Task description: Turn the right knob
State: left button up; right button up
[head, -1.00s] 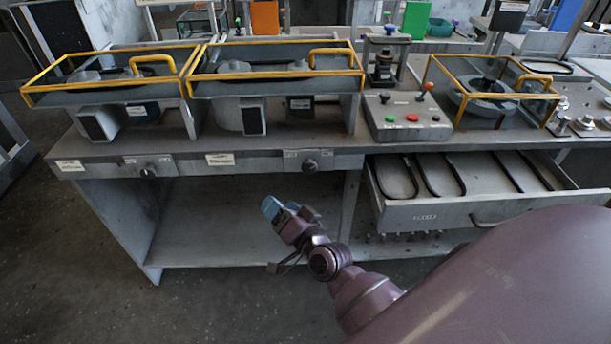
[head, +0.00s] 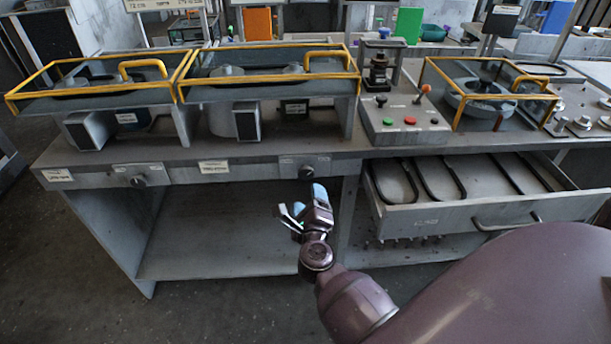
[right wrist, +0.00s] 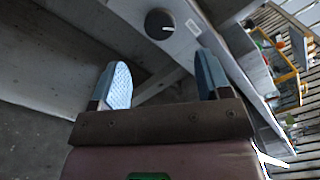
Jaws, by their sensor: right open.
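The right knob (head: 306,172) is a small dark round knob on the bench's front panel, below the yellow-framed housings. In the right wrist view the knob (right wrist: 159,24) shows ahead of the fingers, with a pale pointer line on its face. My right gripper (head: 305,200) is just below the knob in the head view. In the right wrist view its two blue-padded fingers (right wrist: 163,82) are wide apart with nothing between them, and the knob lies beyond the tips, apart from them. The left knob (head: 138,181) sits on the same panel further left. My left gripper is not in view.
An open drawer (head: 425,217) holding several dark belts juts out right of my right gripper. A grey control box (head: 390,128) with coloured buttons stands on the bench above it. The bench's lower bay (head: 215,235) is open and empty.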

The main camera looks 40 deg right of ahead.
aim_at(305, 175)
jog(key=x, duration=0.8)
jog(key=shift+b, duration=0.3)
jog(key=shift+w+d, duration=0.2)
jog(key=shift+w, duration=0.35)
jog(key=shift+c, duration=0.2)
